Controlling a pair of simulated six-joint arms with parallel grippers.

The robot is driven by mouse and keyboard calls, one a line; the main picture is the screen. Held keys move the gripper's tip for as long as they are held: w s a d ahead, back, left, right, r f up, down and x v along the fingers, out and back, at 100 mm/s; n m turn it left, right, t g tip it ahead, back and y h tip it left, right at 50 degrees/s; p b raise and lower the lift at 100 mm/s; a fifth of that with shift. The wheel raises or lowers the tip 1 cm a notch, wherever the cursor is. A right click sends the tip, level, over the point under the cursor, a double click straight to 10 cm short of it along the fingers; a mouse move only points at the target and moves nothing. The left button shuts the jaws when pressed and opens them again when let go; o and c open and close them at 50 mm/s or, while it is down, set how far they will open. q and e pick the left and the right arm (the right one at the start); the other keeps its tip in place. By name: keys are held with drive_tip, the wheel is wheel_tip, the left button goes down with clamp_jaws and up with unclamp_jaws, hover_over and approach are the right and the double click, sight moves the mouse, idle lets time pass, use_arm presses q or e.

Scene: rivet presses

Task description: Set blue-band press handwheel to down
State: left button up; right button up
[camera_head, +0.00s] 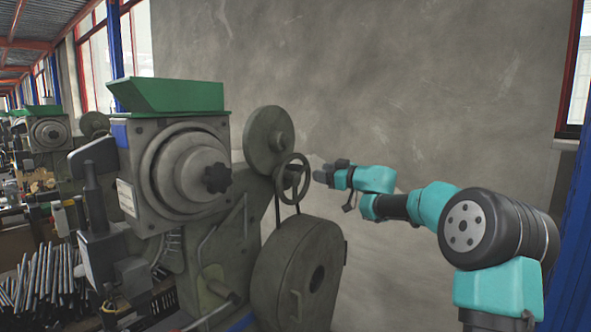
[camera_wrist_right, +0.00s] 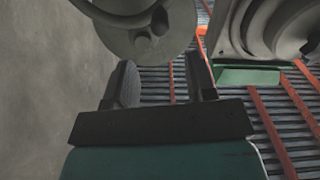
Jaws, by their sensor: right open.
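The press with a blue band (camera_head: 119,134) is grey-green with a green hopper on top. Its handwheel (camera_head: 303,161) is a dark spoked ring on the press's right side, in front of a round disc (camera_head: 268,135). My right gripper (camera_head: 320,175) is just right of the handwheel, close to its rim; I cannot tell whether they touch. In the right wrist view my right gripper (camera_wrist_right: 161,83) has its two fingers apart with nothing between them. Part of the handwheel (camera_wrist_right: 115,18) shows at the top of that view, beyond the fingertips. My left gripper is not in view.
A large belt wheel (camera_head: 290,275) stands below the handwheel. A big round plate with a knob (camera_head: 217,178) is on the press's front. Another press (camera_head: 47,133) and several rods (camera_head: 45,280) are at the left. A concrete wall (camera_head: 420,80) is behind.

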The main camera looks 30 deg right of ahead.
sight(295, 168)
drive_tip(key=x, duration=1.1)
drive_tip(key=shift+w, duration=0.1)
clamp_jaws()
